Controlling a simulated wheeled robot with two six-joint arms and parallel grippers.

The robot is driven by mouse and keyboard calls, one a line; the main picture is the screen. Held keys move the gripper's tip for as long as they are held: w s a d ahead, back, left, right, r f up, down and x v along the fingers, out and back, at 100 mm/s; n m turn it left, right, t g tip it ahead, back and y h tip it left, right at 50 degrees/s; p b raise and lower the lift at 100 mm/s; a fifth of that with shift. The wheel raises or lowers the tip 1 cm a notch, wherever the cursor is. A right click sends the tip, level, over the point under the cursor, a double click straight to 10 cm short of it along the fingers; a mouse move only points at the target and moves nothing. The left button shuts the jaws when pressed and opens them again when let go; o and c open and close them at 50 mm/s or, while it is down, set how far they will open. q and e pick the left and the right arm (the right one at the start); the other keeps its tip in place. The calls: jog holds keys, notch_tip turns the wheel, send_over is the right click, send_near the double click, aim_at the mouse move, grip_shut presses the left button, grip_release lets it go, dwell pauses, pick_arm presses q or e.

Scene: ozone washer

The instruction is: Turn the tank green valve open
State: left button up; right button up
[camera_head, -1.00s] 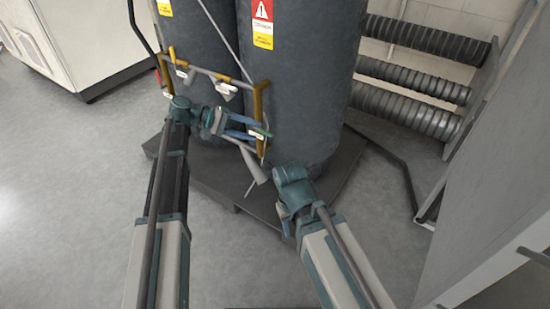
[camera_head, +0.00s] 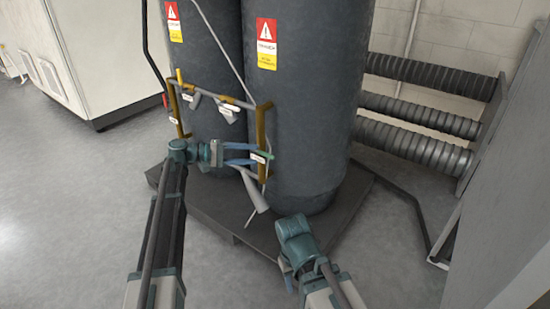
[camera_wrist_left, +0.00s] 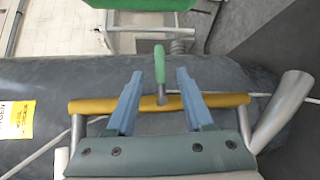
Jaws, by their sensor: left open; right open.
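The green valve handle (camera_wrist_left: 159,64) sits on the yellow pipe (camera_wrist_left: 215,100) in front of a dark tank. In the left wrist view it stands between the fingertips of my left gripper (camera_wrist_left: 157,75), which is open with gaps on both sides. In the head view the green handle (camera_head: 266,154) shows at the tips of my left gripper (camera_head: 256,154), beside a white tag. The dark tanks (camera_head: 310,120) stand upright behind it. My right arm's end (camera_head: 297,240) is low, in front of the pallet; its fingers (camera_head: 290,281) are partly hidden.
The tanks stand on a dark pallet (camera_head: 210,200). Ribbed hoses (camera_head: 420,110) and a grey panel (camera_head: 500,200) are at the right. Floor at left is clear.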

pick_arm(q)
jog(key=w+d+f+b, duration=0.1)
jog(key=d, duration=0.7)
jog(key=shift+w+d, duration=0.2)
jog(key=shift+d, duration=0.1)
jog(key=shift+f, duration=0.1)
grip_shut()
dwell(1.0)
